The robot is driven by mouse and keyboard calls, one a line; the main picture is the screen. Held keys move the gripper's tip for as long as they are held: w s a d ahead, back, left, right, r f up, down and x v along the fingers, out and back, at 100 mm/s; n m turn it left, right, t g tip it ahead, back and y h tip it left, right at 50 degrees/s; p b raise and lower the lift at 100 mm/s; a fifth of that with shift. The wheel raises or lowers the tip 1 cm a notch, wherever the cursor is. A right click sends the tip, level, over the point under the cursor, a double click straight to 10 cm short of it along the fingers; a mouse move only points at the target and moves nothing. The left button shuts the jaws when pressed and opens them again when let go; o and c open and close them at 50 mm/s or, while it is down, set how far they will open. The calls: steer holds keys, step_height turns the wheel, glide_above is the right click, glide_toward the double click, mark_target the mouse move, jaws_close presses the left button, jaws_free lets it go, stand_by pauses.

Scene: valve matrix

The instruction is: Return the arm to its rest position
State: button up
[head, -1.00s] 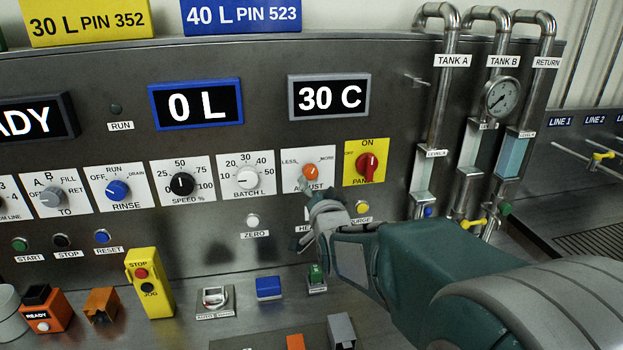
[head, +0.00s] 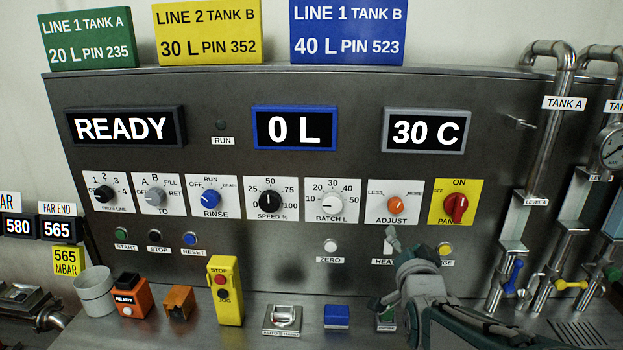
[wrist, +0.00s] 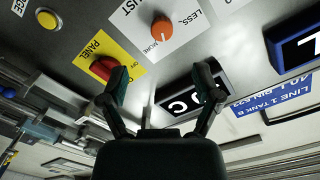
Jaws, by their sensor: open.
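My gripper (head: 386,268) is in front of the panel at the lower right in the head view, below the orange ADJUST knob (head: 396,205). In the wrist view my gripper (wrist: 162,80) has its two fingers spread apart with nothing between them. The ADJUST knob also shows in the wrist view (wrist: 161,28), beyond the fingertips, which look clear of it. The red PANEL knob (head: 455,207) is on its yellow plate to the right; in the wrist view it (wrist: 103,67) is partly covered by a finger. My arm reaches in from the lower right and hides part of the HEAT label.
Left of ADJUST are the BATCH L knob (head: 331,204) and SPEED knob (head: 270,202). A yellow STOP/JOG box (head: 225,290), a blue block (head: 337,316) and an orange READY box (head: 131,297) stand on the bench. Pipes (head: 545,140) with valves rise at the right.

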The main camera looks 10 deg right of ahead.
steer(key=s+a+f+n+g+y, duration=0.1)
steer(key=s+a+f+n+g, duration=0.1)
steer(key=s, duration=0.5)
steer(key=s+a+f+n+g+y, duration=0.1)
steer(key=s+a+f+n+g, duration=0.1)
steer(key=s+a+n+g, duration=0.2)
steer(key=s+a+f+n+g+y, duration=0.1)
steer(key=s+a+f+n+g, duration=0.2)
steer(key=s, duration=0.7)
steer(key=g, duration=0.2)
steer(key=shift+s+g, duration=0.3)
steer(key=shift+s, duration=0.1)
stand_by(1.6)
